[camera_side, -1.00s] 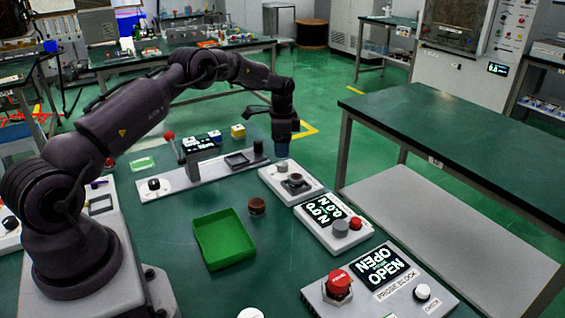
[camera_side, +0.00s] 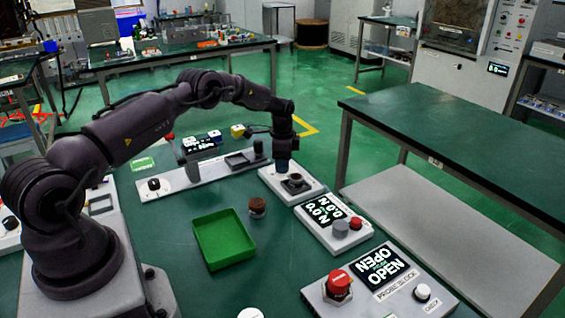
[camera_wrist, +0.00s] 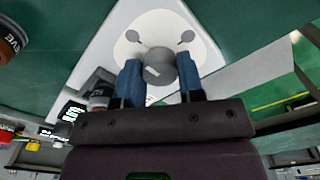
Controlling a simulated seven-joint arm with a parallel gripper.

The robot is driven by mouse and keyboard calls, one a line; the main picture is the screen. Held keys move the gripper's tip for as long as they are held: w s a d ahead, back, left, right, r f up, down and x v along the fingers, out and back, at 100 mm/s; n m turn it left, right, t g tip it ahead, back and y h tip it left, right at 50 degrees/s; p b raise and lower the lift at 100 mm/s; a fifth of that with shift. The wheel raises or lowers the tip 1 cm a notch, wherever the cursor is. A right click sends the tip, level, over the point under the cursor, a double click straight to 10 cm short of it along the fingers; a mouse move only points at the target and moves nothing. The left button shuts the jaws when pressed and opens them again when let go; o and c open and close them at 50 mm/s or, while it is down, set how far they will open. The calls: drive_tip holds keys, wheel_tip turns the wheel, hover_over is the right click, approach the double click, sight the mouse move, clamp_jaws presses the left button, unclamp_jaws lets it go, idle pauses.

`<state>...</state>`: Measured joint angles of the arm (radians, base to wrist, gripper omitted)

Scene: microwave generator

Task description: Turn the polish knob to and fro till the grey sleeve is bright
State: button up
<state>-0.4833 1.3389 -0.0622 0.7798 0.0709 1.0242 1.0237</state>
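My gripper (camera_side: 283,166) is low over the white unit (camera_side: 310,190) at the right of the near bench, its blue fingers pointing down. In the wrist view the round grey knob (camera_wrist: 160,66) with a white mark lies between the two blue fingertips (camera_wrist: 159,75). The fingers are apart, one on each side of it; I cannot tell if they touch it. In the side view the gripper hides the knob. A small dull brown-grey round piece (camera_side: 295,178) sits in a dark holder on the same unit, probably the sleeve. It also shows partly behind the left finger in the wrist view (camera_wrist: 101,92).
A brown-topped round container (camera_side: 257,206) stands left of the unit, beside an empty green tray (camera_side: 222,240). A display unit (camera_side: 332,222) with grey and red knobs is in front. A probe block panel (camera_side: 378,285) lies nearest. A long panel (camera_side: 215,168) stands behind.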

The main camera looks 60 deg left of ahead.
drive_tip(key=shift+n, duration=0.3)
drive_tip(key=n, duration=0.5)
drive_tip(key=shift+n, duration=0.3)
drive_tip(key=n, duration=0.6)
drive_tip(key=shift+n, duration=0.3)
idle(0.3)
drive_tip(key=o, duration=0.9)
drive_tip(key=shift+r, duration=0.1)
wheel_tip(320, 180, up, 13)
drive_tip(key=shift+f, duration=0.1)
